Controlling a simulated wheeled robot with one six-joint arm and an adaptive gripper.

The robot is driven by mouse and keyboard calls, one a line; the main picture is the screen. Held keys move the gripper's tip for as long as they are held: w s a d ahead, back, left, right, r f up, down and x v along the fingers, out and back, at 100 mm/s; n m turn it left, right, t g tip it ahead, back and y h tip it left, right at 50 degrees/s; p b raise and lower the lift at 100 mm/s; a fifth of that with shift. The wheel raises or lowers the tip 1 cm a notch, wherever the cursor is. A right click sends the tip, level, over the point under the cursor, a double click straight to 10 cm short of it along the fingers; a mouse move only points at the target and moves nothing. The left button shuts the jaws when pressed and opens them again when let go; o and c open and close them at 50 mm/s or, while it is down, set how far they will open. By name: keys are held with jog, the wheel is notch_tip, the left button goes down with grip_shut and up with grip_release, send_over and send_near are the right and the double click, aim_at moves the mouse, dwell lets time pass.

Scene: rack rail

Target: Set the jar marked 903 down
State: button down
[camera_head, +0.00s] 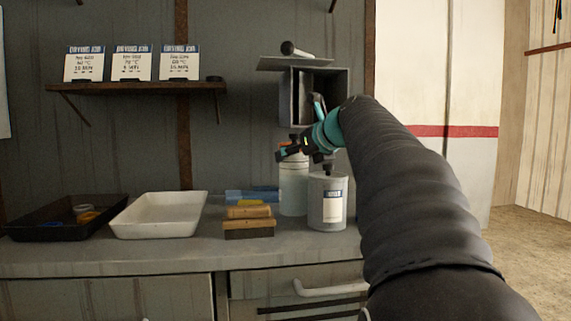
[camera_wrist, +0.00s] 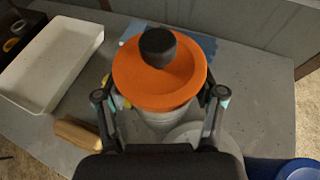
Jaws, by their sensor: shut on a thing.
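A pale jar (camera_head: 293,190) stands upright at the back of the counter, partly behind a grey jar (camera_head: 327,203). In the wrist view an orange lid (camera_wrist: 140,85) with a black knob lies between the fingers of my gripper (camera_wrist: 160,95), which is shut on this jar. In the head view my gripper (camera_head: 293,151) is at the jar's top. I cannot tell whether its base touches the counter. The grey jar bears a white label, too small to read; its grey lid (camera_wrist: 192,137) shows in the wrist view. No number 903 is readable.
A white tray (camera_head: 158,229) and a dark tray (camera_head: 50,232) with rings sit left on the counter (camera_head: 180,257). A wooden-topped block (camera_head: 248,228) and blue items (camera_head: 240,194) are left of the jars. A small open cabinet (camera_head: 340,97) is above.

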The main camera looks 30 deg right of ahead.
jog(key=x, duration=0.4)
jog(key=shift+w+r, duration=0.1)
jog(key=shift+w, duration=0.05)
jog(key=shift+f, duration=0.2)
jog(key=shift+c, duration=0.6)
grip_release()
